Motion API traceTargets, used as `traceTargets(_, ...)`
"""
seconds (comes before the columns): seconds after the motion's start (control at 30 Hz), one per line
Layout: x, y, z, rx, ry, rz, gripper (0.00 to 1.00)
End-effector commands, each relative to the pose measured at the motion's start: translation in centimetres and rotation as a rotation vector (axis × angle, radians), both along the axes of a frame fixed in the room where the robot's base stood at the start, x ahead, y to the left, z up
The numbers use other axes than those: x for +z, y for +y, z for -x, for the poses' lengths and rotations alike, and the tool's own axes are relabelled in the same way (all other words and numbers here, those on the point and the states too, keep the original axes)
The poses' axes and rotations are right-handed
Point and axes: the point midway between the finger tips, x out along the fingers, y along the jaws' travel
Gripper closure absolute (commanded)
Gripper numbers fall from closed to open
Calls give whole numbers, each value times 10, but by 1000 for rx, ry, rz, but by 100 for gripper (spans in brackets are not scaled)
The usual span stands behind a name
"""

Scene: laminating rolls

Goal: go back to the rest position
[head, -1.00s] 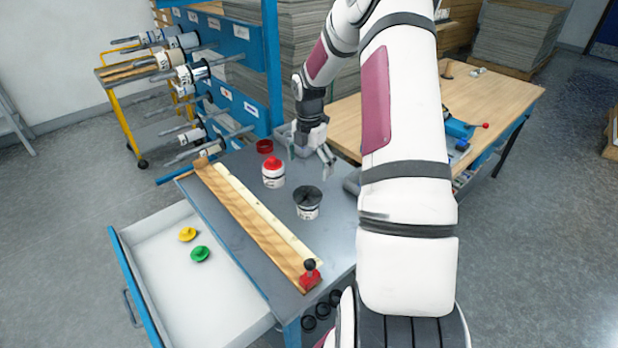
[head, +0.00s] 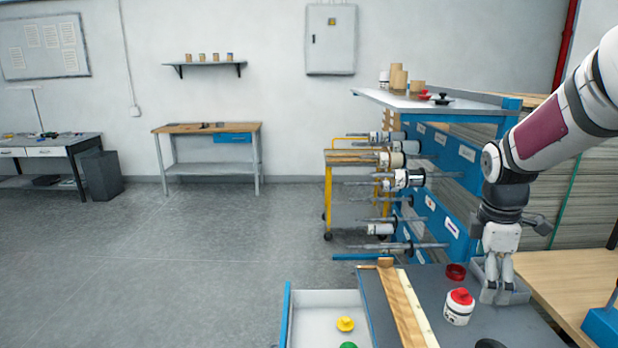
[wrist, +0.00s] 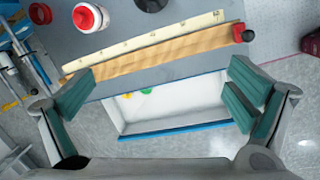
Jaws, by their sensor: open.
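My gripper (head: 496,293) hangs at the right in the head view, fingers pointing down over the grey bench. In the wrist view my gripper (wrist: 158,102) has its two fingers wide apart with nothing between them. A white jar with a red lid (head: 459,307) stands on the bench to the left of the gripper, apart from it; it also shows in the wrist view (wrist: 90,17). A red ring-like cap (head: 456,272) lies behind the jar. A dark-topped container (head: 490,343) is cut off at the bottom edge.
An open white drawer (head: 315,325) holds a yellow knob (head: 345,324) and a green knob (head: 348,345). A wooden strip (head: 402,308) lies along the bench's left edge. A blue roll rack (head: 440,215) stands behind. The floor at left (head: 180,260) is clear.

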Motion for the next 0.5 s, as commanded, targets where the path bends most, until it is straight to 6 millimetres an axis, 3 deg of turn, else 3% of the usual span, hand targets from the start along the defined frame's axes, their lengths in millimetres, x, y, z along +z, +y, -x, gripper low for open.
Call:
traceTargets(0.03, 18, 17, 8, -55, -34, 9, 2)
traceTargets(0.2, 60, 66, 42, -283, -146, -10, 2)
traceTargets(0.5, 104, 137, 118, -679, -341, -160, 2)
